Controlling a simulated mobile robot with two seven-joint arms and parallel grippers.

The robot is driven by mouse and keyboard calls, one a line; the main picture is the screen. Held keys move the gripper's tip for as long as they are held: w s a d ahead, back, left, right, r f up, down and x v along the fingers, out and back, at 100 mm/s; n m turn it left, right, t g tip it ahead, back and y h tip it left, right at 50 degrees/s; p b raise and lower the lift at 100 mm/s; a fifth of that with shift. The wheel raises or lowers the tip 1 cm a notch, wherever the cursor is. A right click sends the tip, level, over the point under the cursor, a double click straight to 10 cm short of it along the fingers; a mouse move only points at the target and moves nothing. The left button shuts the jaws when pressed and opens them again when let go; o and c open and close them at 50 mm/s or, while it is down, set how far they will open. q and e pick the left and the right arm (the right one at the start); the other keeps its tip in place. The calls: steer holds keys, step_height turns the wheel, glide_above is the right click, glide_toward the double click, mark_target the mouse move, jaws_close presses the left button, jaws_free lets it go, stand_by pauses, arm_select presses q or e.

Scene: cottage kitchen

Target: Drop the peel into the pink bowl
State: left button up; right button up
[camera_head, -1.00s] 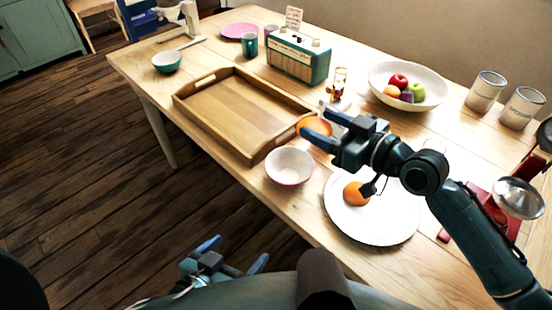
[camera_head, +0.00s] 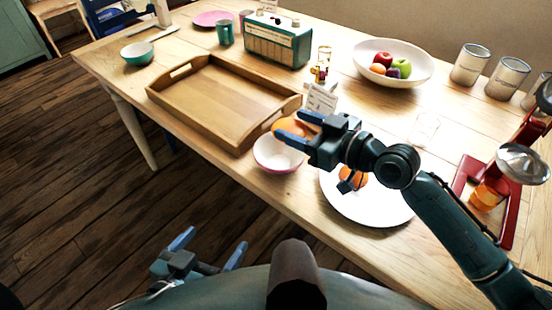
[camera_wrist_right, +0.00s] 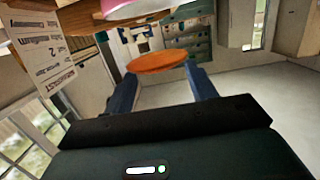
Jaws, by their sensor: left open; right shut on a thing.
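My right gripper (camera_head: 298,127) is shut on the orange peel (camera_head: 288,126), a thin round piece held at its fingertips. In the right wrist view the peel (camera_wrist_right: 158,62) spans the gap between the two blue fingers. The pink bowl (camera_head: 278,166), pale inside with a pink outside, stands near the table's front edge. The peel is above the bowl's far rim in the head view and partly overlaps it. The bowl (camera_wrist_right: 125,7) shows at the top of the wrist view, apart from the peel. My left gripper (camera_head: 211,246) is open and empty, low before the table.
A wooden tray (camera_head: 190,118) lies left of the bowl. A white plate (camera_head: 375,208) with an orange piece (camera_head: 353,180) lies right of it, under my right arm. A card (camera_head: 321,99) stands behind the gripper. A red press (camera_head: 508,228) stands at the right.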

arm_select(q)
steer(key=shift+a+r, duration=0.1)
steer(key=shift+r, duration=0.05)
arm_select(e)
steer(key=shift+f, duration=0.15)
steer(key=o, duration=0.8)
steer(key=shift+c, duration=0.2)
steer(key=shift+s+d, duration=0.2)
steer(key=shift+d, duration=0.15)
arm_select(q)
steer(key=shift+s+a+r+t+b, duration=0.3)
steer(key=shift+t+b, duration=0.2)
steer(key=shift+b, duration=0.5)
arm_select(e)
steer(key=v, duration=1.2)
steer(key=shift+s, duration=0.15)
steer(key=shift+d, duration=0.1)
